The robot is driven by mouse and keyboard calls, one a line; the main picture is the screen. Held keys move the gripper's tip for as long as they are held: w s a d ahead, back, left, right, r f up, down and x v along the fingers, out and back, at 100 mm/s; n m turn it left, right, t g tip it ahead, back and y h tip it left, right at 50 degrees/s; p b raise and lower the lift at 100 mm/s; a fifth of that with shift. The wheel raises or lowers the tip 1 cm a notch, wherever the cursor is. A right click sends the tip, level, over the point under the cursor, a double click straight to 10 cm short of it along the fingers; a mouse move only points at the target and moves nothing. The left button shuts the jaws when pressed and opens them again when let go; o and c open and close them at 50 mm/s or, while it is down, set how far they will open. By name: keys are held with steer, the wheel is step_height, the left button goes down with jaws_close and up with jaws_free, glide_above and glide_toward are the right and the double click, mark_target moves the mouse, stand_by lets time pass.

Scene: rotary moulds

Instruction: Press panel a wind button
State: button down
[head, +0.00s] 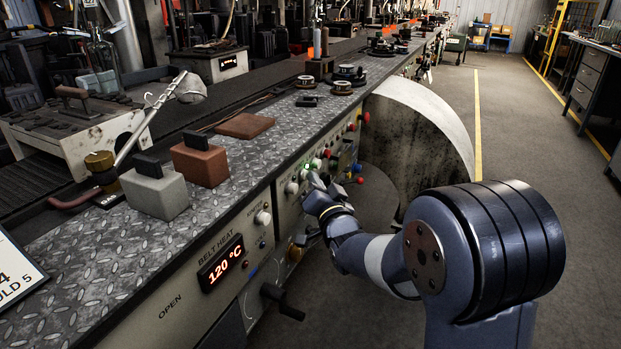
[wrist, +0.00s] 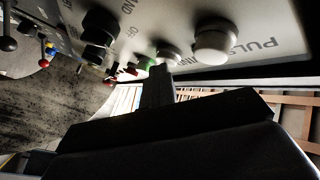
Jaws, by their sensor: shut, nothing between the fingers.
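The front panel (head: 262,205) of the long bench carries a row of buttons. In the head view a white button (head: 291,188) sits left of my gripper tip, with a second white button (head: 304,174) and a green button (head: 315,163) beyond it. My gripper (head: 316,182) is shut and points at the panel. In the wrist view the shut fingers (wrist: 157,84) end close to the smaller white button (wrist: 168,53), whose label is partly hidden. A larger white button (wrist: 215,42) is beside the lettering "PULS". I cannot tell whether the fingertips touch the smaller button.
Black knobs (wrist: 100,25) and coloured levers stand farther along the panel. A belt heat display (head: 221,262) and a black crank handle (head: 283,301) are nearer. A large pale drum (head: 425,125) stands behind my gripper. The floor aisle (head: 520,130) at right is clear.

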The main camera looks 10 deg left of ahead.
steer(key=shift+s+a, duration=0.1)
steer(key=shift+s, duration=0.05)
steer(key=s+d, duration=0.2)
steer(key=d, duration=0.3)
steer(key=shift+d+b, duration=0.35)
steer(key=shift+b, duration=0.1)
stand_by(0.6)
